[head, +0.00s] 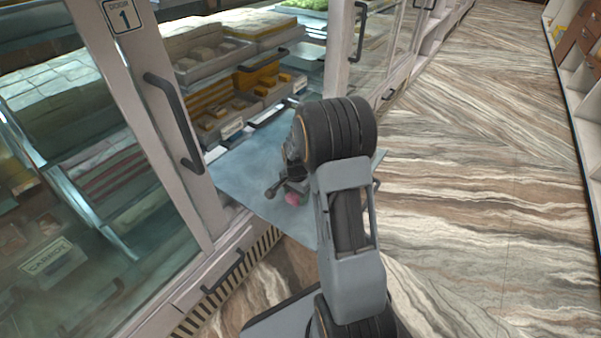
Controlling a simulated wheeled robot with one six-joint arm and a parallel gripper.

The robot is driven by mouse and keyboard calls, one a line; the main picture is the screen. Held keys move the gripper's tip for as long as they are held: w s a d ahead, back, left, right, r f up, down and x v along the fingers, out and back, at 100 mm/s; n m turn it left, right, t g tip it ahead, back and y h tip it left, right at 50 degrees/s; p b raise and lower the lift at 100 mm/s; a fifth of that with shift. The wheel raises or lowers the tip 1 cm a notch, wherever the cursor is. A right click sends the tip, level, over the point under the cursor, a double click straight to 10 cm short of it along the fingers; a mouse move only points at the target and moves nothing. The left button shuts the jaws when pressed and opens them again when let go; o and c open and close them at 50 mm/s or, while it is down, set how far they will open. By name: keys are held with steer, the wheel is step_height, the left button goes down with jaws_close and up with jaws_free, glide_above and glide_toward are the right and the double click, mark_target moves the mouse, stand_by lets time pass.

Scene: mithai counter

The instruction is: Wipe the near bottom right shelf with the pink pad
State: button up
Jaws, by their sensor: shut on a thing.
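The pink pad (292,199) shows as a small pink patch below my gripper (287,191), low over the bottom shelf. My gripper is shut on the pad; the arm hides much of the jaws. The bottom shelf (238,168) is a flat pale blue-grey surface in the open bay, and it reaches out past the cabinet front. My arm covers part of its right side. I cannot tell whether the pad touches the shelf.
A framed glass door with a dark handle (174,122) stands left of the opening. Trays of sweets (232,118) sit on shelves above and behind. Another door post (343,50) bounds the right. Striped floor (480,200) is clear to the right.

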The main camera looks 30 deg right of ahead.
steer(key=shift+w+d, duration=0.3)
steer(key=shift+w, duration=0.15)
steer(key=shift+w+d, duration=0.15)
steer(key=shift+d, duration=0.15)
steer(key=shift+w+d+r+p, duration=0.15)
steer(key=shift+r+p, duration=0.15)
steer(key=shift+p, duration=0.3)
step_height(320, 180, up, 3)
steer(key=shift+f+p, duration=0.1)
steer(key=shift+p, duration=0.6)
steer(key=shift+d+r+p, duration=0.1)
steer(key=shift+r+p, duration=0.55)
steer(key=shift+r, duration=0.05)
steer(key=shift+r+p, duration=1.45)
steer(key=shift+r, duration=0.3)
